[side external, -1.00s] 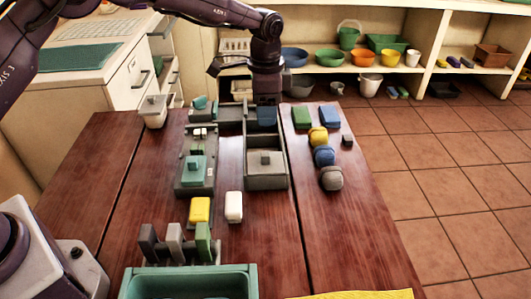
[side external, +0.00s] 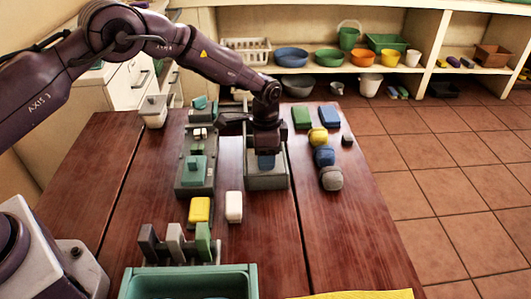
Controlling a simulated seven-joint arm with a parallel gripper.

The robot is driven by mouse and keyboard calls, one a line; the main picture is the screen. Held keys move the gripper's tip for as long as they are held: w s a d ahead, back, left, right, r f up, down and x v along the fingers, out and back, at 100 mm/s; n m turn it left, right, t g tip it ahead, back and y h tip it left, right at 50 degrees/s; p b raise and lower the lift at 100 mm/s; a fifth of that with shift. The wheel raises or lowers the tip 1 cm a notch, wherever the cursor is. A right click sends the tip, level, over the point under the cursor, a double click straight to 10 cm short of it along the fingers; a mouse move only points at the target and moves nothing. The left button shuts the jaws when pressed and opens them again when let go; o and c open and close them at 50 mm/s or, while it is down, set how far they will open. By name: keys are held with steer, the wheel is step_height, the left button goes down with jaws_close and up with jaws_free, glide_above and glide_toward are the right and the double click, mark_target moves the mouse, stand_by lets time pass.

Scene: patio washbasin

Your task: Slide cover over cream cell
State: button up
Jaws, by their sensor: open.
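A long grey box (side external: 284,178) stands in the middle of the table. A grey cover (side external: 266,182) lies over its front part; its knob is hidden behind my gripper. My gripper (side external: 266,163) points down over this cover, with blue at its tip, and is open. I cannot tell whether its fingers are around the knob or touch it. Left of the box is a grey board (side external: 185,187) with a teal knobbed cover (side external: 196,170) on its front part and small pale pieces (side external: 199,133) behind it. I cannot make out which cell is cream.
Yellow (side external: 200,209) and white (side external: 234,206) blocks stand in front. Several coloured blocks (side external: 325,156) line the right. A rack of upright pieces (side external: 175,246) and a teal bin (side external: 190,280) are nearest.

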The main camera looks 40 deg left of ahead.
jaws_close()
steer(key=shift+w+a, duration=2.8)
jaws_free()
steer(key=shift+r, duration=0.1)
step_height(320, 180, up, 13)
